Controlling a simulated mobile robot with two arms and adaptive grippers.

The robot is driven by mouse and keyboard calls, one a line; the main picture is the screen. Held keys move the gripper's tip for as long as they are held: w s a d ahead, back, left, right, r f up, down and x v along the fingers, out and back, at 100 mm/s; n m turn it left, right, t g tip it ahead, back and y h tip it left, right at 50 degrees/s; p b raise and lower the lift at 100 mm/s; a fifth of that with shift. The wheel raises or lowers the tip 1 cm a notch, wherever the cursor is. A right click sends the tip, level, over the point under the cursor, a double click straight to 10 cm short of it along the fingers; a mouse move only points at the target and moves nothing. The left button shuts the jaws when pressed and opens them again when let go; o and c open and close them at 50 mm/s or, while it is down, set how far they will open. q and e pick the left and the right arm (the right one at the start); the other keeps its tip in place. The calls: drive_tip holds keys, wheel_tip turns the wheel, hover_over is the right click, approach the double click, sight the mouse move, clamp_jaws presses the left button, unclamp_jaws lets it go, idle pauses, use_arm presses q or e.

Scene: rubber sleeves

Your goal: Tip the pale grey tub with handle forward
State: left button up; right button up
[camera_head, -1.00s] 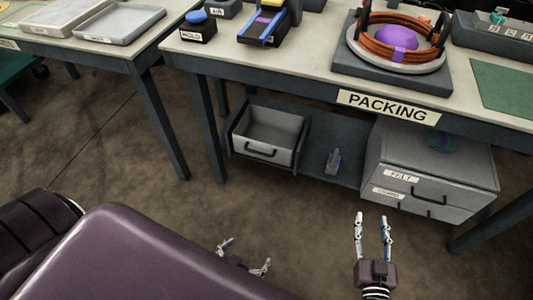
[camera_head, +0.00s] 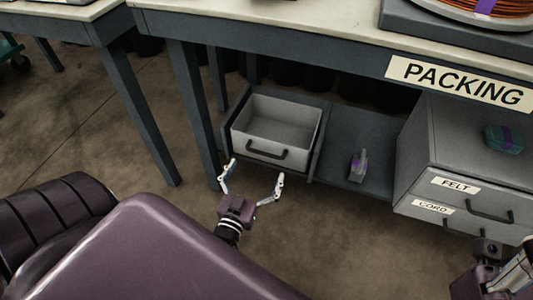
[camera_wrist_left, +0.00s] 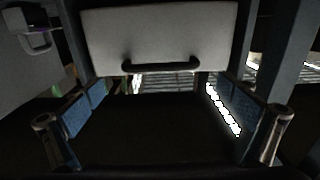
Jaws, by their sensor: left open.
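The pale grey tub with handle (camera_head: 262,147) sits upright and looks empty, in the left bay of the low shelf under the packing table. Its dark bar handle (camera_head: 267,155) is on the front wall. My left gripper (camera_head: 257,170) is open and empty, just in front of the tub and apart from it. In the left wrist view the tub's front wall (camera_wrist_left: 160,32) and handle lie ahead, beyond the spread fingers of the left gripper (camera_wrist_left: 158,100). My right gripper (camera_head: 510,268) is cut off at the lower right edge, and its opening is unclear.
A grey drawer cabinet (camera_head: 424,154) labelled FELT and CORD is at the right. The packing table (camera_head: 300,36) overhangs the shelf, with a leg (camera_head: 191,110) left of the tub.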

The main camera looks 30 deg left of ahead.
sight(265, 153)
use_arm(q)
drive_tip(key=shift+b+x, duration=0.95)
drive_tip(key=shift+x, duration=2.4)
